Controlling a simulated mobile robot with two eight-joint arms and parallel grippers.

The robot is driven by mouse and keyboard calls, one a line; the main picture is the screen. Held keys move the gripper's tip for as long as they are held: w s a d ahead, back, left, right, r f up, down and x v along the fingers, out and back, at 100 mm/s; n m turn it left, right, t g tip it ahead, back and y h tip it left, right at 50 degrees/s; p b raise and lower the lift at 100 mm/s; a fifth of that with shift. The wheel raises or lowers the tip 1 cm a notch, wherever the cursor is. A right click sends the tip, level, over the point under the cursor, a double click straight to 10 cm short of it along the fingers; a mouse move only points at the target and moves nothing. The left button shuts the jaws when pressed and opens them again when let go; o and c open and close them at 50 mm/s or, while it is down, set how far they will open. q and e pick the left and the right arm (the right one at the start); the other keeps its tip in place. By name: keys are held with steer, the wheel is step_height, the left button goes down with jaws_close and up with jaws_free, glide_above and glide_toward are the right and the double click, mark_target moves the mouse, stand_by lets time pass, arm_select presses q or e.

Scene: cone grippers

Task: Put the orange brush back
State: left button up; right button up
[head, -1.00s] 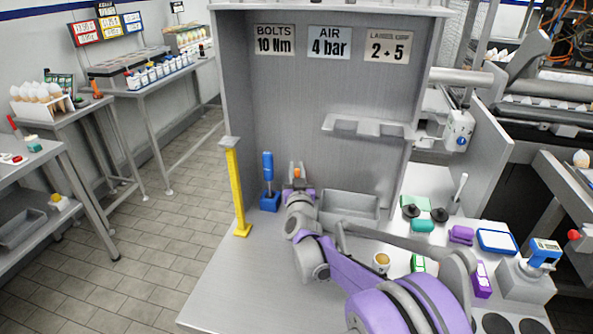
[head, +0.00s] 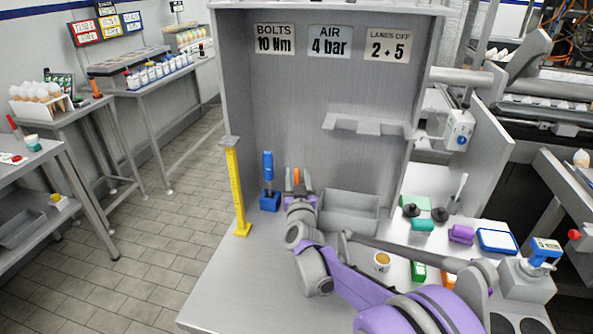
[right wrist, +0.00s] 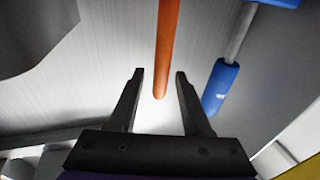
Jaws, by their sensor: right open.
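The orange brush shows only as a plain orange handle (right wrist: 170,48) in the right wrist view; its far end runs out of the picture. In the head view a short orange piece (head: 296,175) shows at my right gripper, near the cabinet's back wall. My right gripper (right wrist: 160,72) is open, its two dark fingertips on either side of the handle's near end, with gaps to both. It also shows in the head view (head: 298,180). How the brush is supported is hidden. My left gripper is not in view.
A blue-handled tool (head: 268,165) stands in a blue block (head: 270,201) just left of my right gripper. A grey tray (head: 350,200) lies close on the right. A yellow post (head: 236,190) stands at the left edge. A grey notched shelf (head: 368,126) is above.

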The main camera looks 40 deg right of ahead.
steer(key=v, duration=0.9)
steer(key=shift+s+r, duration=0.1)
steer(key=shift+r, duration=0.05)
